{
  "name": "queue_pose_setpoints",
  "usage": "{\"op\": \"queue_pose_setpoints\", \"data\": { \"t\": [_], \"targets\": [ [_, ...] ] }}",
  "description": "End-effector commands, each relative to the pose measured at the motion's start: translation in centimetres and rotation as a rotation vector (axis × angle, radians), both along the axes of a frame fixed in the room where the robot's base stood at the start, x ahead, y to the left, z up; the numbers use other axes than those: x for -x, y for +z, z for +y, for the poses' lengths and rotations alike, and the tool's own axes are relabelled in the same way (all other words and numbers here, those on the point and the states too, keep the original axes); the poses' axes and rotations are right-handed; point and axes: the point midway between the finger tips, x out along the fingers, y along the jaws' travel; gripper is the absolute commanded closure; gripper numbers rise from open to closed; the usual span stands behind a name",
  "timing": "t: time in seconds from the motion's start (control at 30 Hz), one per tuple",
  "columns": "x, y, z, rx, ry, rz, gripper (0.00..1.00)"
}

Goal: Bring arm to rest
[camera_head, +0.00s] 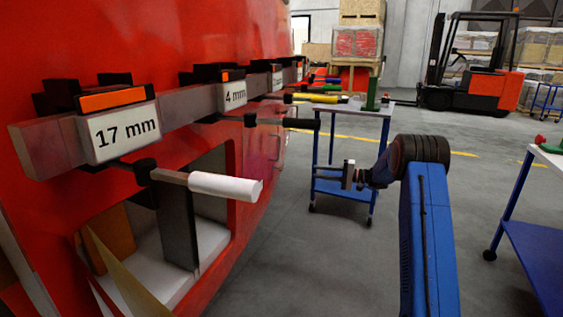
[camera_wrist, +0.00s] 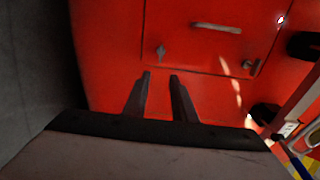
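My gripper (camera_head: 348,175) is at the end of my blue arm, right of the red train nosecone (camera_head: 170,45) and in front of a blue trolley in the head view. In the wrist view my gripper (camera_wrist: 160,77) shows two dark fingers apart, with nothing between them. Beyond them is a red panel (camera_wrist: 185,20) with a handle (camera_wrist: 217,28) and a small latch. The fingers do not appear to touch it.
A grey rail on the nosecone carries labelled blocks, the nearest marked 17 mm (camera_head: 125,132). A white-ended handle (camera_head: 225,187) sticks out below it. A blue trolley (camera_head: 340,190) stands behind my gripper, another table (camera_head: 545,240) at right. A forklift (camera_head: 470,75) is at the back.

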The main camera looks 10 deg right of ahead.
Motion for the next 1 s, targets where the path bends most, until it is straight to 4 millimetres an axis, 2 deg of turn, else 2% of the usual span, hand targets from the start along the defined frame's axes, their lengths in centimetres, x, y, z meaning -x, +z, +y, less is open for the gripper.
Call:
{"op": "queue_pose_setpoints", "data": {
  "t": [0.17, 0.27, 0.6, 0.8, 1.0],
  "targets": [
    [1.7, 1.7, 1.9, 0.044, 0.029, 0.02, 0.76],
    [3.9, 3.4, 3.9, 0.097, 0.06, 0.043, 0.76],
    [13.4, 7.8, 10.2, 0.314, 0.155, 0.128, 0.76],
    [19.6, 9.6, 12.9, 0.447, 0.193, 0.165, 0.76],
    [26.0, 10.7, 14.8, 0.585, 0.218, 0.192, 0.76]
  ]
}}
